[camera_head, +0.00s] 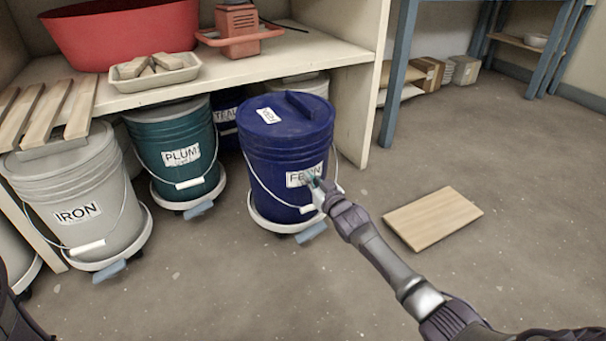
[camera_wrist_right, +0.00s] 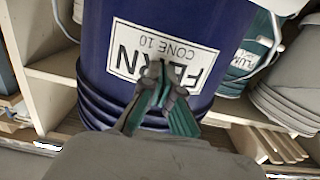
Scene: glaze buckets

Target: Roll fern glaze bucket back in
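The fern glaze bucket (camera_head: 284,150) is dark blue with a lid and a white FERN label. It stands upright on a white wheeled dolly (camera_head: 285,225) on the floor, forward of the shelf opening. Its wire handle hangs down in front with a white grip. My right gripper (camera_head: 315,183) is at the bucket's front, by the label. In the right wrist view its fingertips (camera_wrist_right: 157,75) come together over the FERN label (camera_wrist_right: 165,52), with nothing visible between them. Whether they touch the bucket is hard to tell. My left gripper is not in view.
The plum bucket (camera_head: 176,150) and iron bucket (camera_head: 75,205) stand on dollies to the left. A blue bucket (camera_head: 228,112) and a pale bucket (camera_head: 303,84) are behind, under the shelf (camera_head: 300,55). A shelf post (camera_head: 357,115) stands right. A board (camera_head: 432,217) lies on open floor.

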